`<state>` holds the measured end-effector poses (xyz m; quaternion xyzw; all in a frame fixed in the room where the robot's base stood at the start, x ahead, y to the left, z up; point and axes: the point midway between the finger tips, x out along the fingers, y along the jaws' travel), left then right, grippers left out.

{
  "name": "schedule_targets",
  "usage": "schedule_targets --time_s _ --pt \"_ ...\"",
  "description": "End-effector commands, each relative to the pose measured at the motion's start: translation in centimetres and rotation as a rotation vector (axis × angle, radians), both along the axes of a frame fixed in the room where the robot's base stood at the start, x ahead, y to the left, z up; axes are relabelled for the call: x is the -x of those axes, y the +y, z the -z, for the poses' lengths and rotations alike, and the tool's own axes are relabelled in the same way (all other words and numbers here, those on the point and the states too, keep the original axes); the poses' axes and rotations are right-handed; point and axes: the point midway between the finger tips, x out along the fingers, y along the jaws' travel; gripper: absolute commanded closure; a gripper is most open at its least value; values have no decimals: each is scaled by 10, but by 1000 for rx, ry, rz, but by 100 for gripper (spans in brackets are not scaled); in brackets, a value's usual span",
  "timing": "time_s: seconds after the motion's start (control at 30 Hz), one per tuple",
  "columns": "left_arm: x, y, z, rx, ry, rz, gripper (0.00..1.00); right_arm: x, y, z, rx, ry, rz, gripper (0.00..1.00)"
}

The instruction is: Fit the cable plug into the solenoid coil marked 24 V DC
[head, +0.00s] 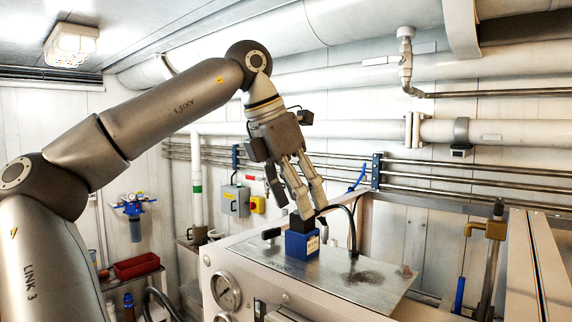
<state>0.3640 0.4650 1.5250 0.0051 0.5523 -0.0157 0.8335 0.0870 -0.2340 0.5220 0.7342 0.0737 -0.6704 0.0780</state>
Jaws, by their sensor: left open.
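A blue solenoid coil (302,246) stands upright on the metal top plate of a cabinet, with a pale label too small to read. The black cable plug (301,224) is on top of the coil; I cannot tell whether it is fully seated. Its black cable (352,222) arcs right and down to the plate. My left gripper (306,208) is open, pointing down, with its fingertips close above and around the plug's top. Whether they touch it is unclear. My right gripper is out of view.
The metal plate (375,292) is mostly clear right of the coil. A small black part (271,233) lies left of it. A pressure gauge (226,291) is on the cabinet front. A metal frame and brass valve (496,229) stand at right. Pipes run along the back wall.

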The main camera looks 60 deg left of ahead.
Motion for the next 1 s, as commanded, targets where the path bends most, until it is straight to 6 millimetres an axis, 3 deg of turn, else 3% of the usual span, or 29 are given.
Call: schedule_targets --time_s 0.2,0.4,0.63,1.0 --pt "18 1 -44 -1 -3 -3 41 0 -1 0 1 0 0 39" --pt "30 2 -72 0 -2 -2 41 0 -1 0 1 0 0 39" --pt "36 2 -86 -1 -1 0 41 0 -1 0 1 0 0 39" --pt "37 2 -88 0 -1 1 41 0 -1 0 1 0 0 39"
